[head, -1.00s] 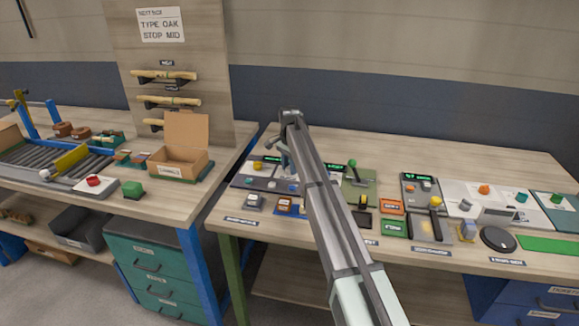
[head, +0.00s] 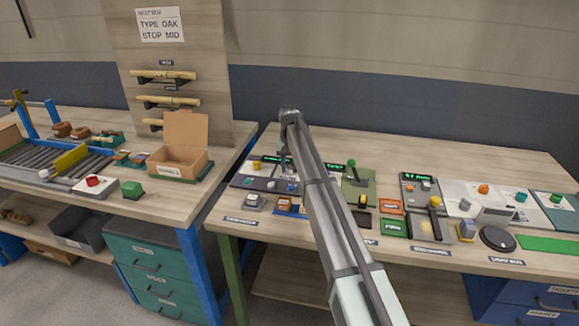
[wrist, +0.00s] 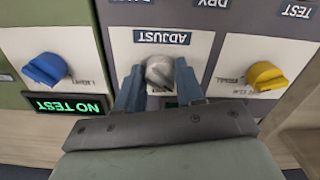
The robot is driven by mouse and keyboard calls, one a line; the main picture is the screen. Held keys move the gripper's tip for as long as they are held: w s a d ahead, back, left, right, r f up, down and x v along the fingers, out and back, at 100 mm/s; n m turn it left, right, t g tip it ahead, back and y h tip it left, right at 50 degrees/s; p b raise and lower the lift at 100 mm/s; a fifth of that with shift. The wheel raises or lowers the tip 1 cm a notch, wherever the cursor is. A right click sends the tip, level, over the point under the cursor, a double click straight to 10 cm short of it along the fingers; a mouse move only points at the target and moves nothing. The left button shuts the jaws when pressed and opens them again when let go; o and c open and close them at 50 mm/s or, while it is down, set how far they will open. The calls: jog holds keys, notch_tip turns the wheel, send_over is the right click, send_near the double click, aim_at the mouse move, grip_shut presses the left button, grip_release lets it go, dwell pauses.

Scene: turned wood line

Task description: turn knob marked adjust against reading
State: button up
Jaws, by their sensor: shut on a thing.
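The knob marked ADJUST is a grey knob (wrist: 160,72) in the middle of the wrist view, on a pale panel below its dark label (wrist: 162,37). My gripper (wrist: 159,88) has its two blue-grey fingers on either side of this knob and is shut on it. In the head view my gripper (head: 287,160) is over the back of the left panel group, and my arm hides part of it. A green-lit display (wrist: 68,104) in the wrist view reads NO TEST, upside down. Another lit display (head: 310,164) in the head view is too small to read surely.
In the wrist view a blue knob (wrist: 45,68) is to the left and a yellow knob (wrist: 265,75) to the right, both close to the fingers. The back of the bench is clear.

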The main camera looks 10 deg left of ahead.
aim_at(289, 166)
jog(key=shift+n, duration=0.7)
jog(key=o, duration=1)
jog(key=shift+o, duration=0.2)
notch_tip(289, 166, up, 14)
jog(key=shift+s+f, duration=0.1)
